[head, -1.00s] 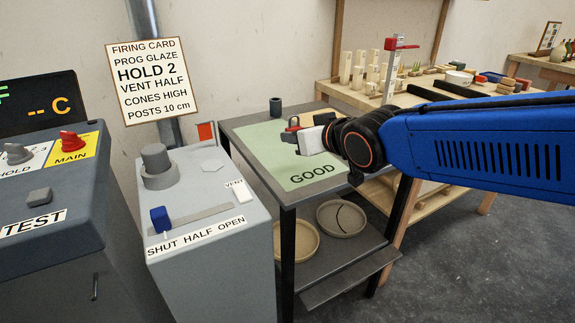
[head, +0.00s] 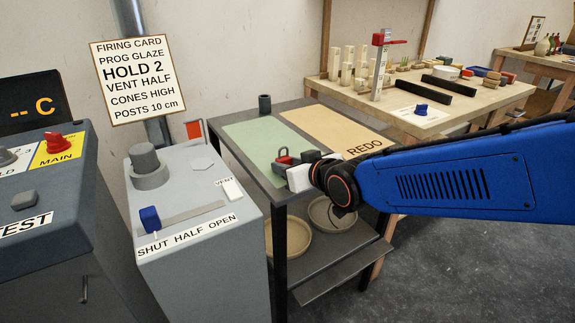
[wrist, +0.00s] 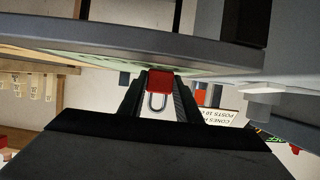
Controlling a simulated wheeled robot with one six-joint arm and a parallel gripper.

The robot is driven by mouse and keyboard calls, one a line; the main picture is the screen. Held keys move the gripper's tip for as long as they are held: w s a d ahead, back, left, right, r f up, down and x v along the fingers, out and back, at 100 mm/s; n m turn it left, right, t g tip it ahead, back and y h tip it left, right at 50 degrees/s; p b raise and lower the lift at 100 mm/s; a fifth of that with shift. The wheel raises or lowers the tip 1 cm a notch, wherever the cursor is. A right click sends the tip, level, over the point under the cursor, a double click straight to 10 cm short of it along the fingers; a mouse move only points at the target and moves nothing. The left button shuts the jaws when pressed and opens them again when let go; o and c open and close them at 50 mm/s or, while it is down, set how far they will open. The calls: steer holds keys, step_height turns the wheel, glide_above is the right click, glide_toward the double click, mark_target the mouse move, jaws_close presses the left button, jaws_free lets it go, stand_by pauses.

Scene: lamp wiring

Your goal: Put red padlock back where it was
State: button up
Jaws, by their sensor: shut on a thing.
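The red padlock (head: 283,159) with its grey shackle is held at the tip of my gripper (head: 290,167), over the front part of the green mat in the head view. I cannot tell whether the padlock touches the mat.
A wooden bench (head: 440,122) holding many items stands right.

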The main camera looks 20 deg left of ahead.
steer(key=shift+f, duration=0.1)
steer(key=o, duration=1.2)
steer(key=shift+c, duration=0.2)
steer(key=shift+s+d+r, duration=0.3)
steer(key=shift+d+r, duration=0.05)
steer(key=v, duration=1.1)
steer(key=shift+f, duration=0.1)
